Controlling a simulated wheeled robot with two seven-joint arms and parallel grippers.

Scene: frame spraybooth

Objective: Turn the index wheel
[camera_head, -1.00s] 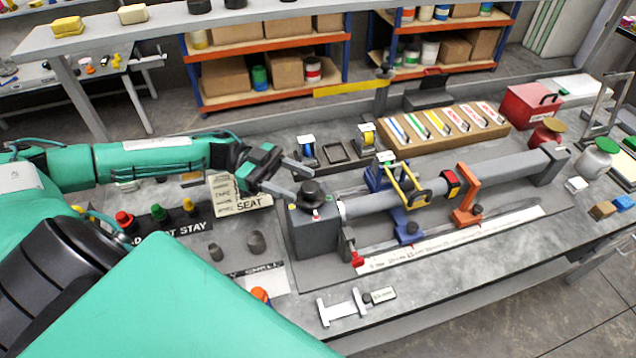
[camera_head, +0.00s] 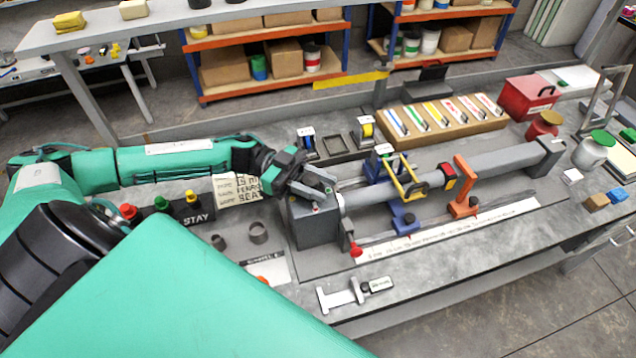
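The dark round index wheel, on top of the grey headstock box (camera_head: 314,228) at the left end of the long fixture, is now mostly hidden by my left gripper (camera_head: 316,184). The gripper comes in from the left, its two grey fingers apart and reaching over the box top, one on the far side and one on the near side of the wheel. I cannot tell whether they press on it. A grey tube (camera_head: 385,197) runs right from the box through a blue stand (camera_head: 404,217) and an orange stand (camera_head: 464,190). My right gripper is not in view.
A red-tipped lever (camera_head: 355,251) stands at the box's front right. A white ruled strip (camera_head: 450,232) and a caliper (camera_head: 342,297) lie in front. A label card (camera_head: 237,188) and coloured buttons (camera_head: 162,204) are left. A wooden rack (camera_head: 440,118) stands behind.

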